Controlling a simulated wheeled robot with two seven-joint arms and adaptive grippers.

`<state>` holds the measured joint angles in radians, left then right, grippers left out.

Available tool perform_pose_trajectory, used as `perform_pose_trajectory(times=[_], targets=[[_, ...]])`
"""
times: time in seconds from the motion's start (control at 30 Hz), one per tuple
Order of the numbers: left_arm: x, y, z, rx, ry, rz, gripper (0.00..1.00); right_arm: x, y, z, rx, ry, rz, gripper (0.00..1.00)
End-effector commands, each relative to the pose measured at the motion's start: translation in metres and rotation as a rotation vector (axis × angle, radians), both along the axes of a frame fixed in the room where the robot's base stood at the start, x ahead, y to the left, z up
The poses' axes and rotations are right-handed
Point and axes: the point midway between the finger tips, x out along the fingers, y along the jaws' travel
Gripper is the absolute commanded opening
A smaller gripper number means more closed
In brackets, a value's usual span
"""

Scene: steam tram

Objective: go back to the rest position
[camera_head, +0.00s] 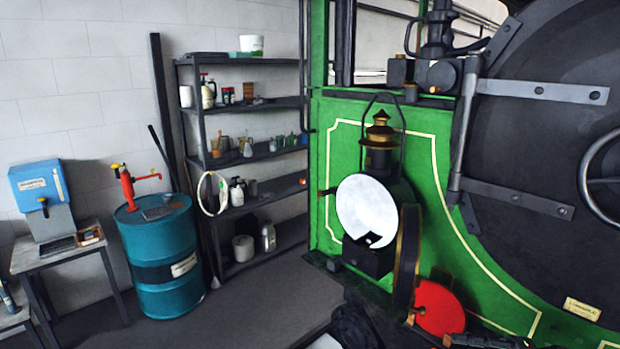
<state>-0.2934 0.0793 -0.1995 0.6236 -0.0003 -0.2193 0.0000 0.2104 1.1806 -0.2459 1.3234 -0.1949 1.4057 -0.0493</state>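The green steam tram (450,205) fills the right side. A lantern with a brass top (380,135) and a white round face (367,208) is at its front. A red disc (438,308) is low beside it.
A dark shelf rack (243,158) with bottles and tins stands against the wall. A teal drum (163,258) with a red hand pump (127,185) stands left of it. A blue machine (40,195) sits on a small table (58,255). Grey floor (255,315) is clear in front of the rack.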

Motion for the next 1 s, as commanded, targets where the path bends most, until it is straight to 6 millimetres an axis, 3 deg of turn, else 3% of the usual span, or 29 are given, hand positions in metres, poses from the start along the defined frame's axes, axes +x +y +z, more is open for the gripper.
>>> perform_pose_trajectory(times=[0.13, 0.33, 0.57, 0.77, 0.87, 1.0], targets=[[-0.017, 0.001, -0.001, 0.001, 0.021, 0.005, 0.99, 0.026, 0.02, -0.031, 0.08, 0.069, -0.134, 0.33], [-0.016, 0.001, -0.001, 0.001, 0.02, 0.003, 0.99, 0.065, 0.041, -0.091, 0.219, 0.243, -0.426, 0.33], [-0.01, 0.001, -0.001, 0.001, 0.012, 0.002, 0.99, 0.077, 0.04, -0.171, 0.357, 0.517, -0.784, 0.33], [-0.003, 0.001, 0.0, 0.001, 0.004, 0.0, 0.99, 0.045, 0.03, -0.247, 0.441, 0.809, -1.083, 0.33], [-0.004, 0.001, 0.0, 0.001, 0.004, 0.0, 0.99, 0.013, 0.025, -0.285, 0.468, 0.971, -1.226, 0.33], [-0.005, 0.001, 0.0, 0.001, 0.006, 0.0, 0.99, -0.049, 0.023, -0.332, 0.485, 1.214, -1.413, 0.33]])
